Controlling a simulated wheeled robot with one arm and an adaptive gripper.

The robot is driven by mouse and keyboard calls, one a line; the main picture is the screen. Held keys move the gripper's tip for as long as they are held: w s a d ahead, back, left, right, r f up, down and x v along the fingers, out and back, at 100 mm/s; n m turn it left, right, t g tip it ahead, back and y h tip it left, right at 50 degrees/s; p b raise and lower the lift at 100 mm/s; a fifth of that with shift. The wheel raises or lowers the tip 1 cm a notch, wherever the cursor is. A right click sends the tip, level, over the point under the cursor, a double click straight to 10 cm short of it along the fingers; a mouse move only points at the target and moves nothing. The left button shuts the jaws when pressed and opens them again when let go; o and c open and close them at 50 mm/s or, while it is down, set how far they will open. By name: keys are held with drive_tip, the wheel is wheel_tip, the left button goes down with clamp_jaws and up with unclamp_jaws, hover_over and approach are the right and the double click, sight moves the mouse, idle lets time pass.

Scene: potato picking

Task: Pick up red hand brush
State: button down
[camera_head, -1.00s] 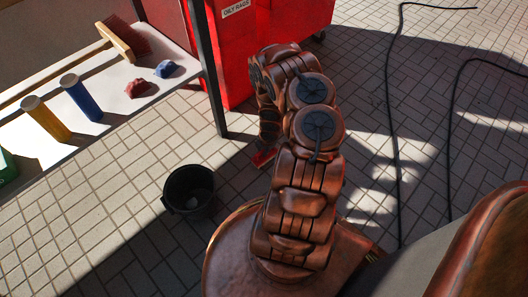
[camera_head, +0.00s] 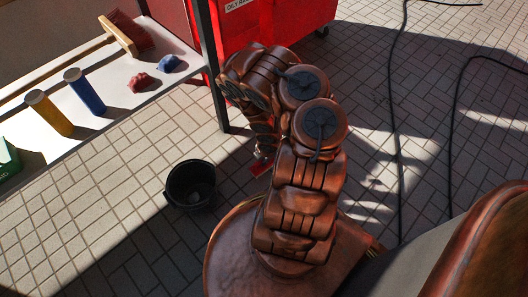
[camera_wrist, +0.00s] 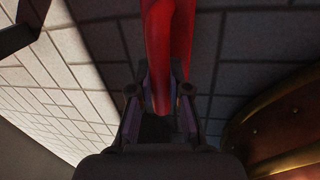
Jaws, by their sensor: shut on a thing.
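The red hand brush (camera_wrist: 165,45) shows in the wrist view as a smooth red handle between the two dark fingers. My gripper (camera_wrist: 160,92) is shut on it, and the brush runs up out of the top of that view. Its bristles cannot be made out. In the head view, a small red piece of the brush (camera_head: 261,166) shows beside my arm, above the floor. The arm hides most of the gripper and brush there.
A black bucket (camera_head: 176,198) stands on the tiled floor left of my arm. A white-topped table (camera_head: 110,90) at left holds a broom, yellow and blue cylinders, and red and blue lumps. A red bin (camera_head: 270,30) stands behind. Black cables (camera_head: 392,110) lie at right.

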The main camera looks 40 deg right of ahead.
drive_tip(key=s+a+p, duration=0.1)
drive_tip(key=s+a, duration=0.3)
drive_tip(key=a, duration=0.2)
drive_tip(key=shift+s+a+r, duration=0.25)
drive_tip(key=shift+a+r, duration=0.1)
drive_tip(key=shift+r, duration=0.05)
drive_tip(key=c, duration=1.8)
unclamp_jaws()
clamp_jaws()
